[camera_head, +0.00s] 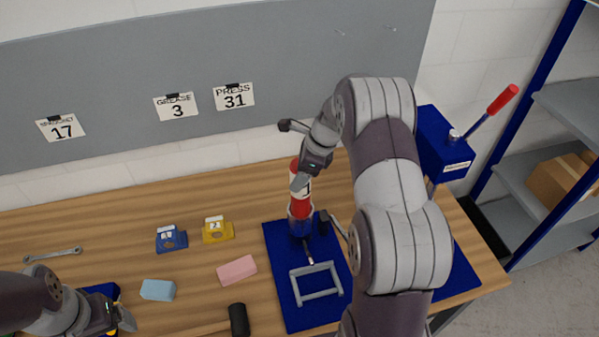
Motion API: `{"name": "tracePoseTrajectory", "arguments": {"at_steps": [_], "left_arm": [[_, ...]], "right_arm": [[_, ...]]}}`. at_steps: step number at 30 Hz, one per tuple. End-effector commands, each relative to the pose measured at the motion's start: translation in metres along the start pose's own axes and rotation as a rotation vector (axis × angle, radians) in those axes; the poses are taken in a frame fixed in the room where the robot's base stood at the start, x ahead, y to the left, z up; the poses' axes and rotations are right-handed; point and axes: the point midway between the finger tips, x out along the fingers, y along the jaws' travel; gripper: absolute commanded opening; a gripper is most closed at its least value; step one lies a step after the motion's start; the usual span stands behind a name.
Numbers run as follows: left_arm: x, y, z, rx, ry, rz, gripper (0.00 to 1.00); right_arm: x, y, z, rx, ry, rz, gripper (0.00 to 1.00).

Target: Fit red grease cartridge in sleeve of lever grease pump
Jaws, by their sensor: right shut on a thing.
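The red grease cartridge (300,209), with a white band, stands about upright over the blue mat. My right gripper (302,183) comes from the right and is shut on its upper part. The lever grease pump's blue sleeve (300,229) is directly below the cartridge, and the cartridge's lower end meets its top. I cannot tell how deep it sits inside. The grey pump frame (317,284) lies in front on the mat. My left gripper (117,318) is at the bottom left, away from the pump; its jaw opening is unclear.
The blue mat (283,303) lies on the wooden table. Left of it are a pink block (237,270), a light blue block (158,290), a yellow holder (217,231), a blue holder (171,239), a black-headed mallet (239,319) and a wrench (53,255). A blue press (443,150) stands right.

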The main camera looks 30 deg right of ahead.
Motion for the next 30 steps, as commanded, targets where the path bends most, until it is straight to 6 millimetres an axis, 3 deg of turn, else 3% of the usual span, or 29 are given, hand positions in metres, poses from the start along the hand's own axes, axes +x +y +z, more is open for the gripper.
{"name": "tracePoseTrajectory", "arguments": {"at_steps": [30], "left_arm": [[0.015,0.0,0.002,0.0,0.0,0.0,0.84]], "right_arm": [[0.019,-0.001,-0.008,0.0,0.0,-0.002,0.0]]}}
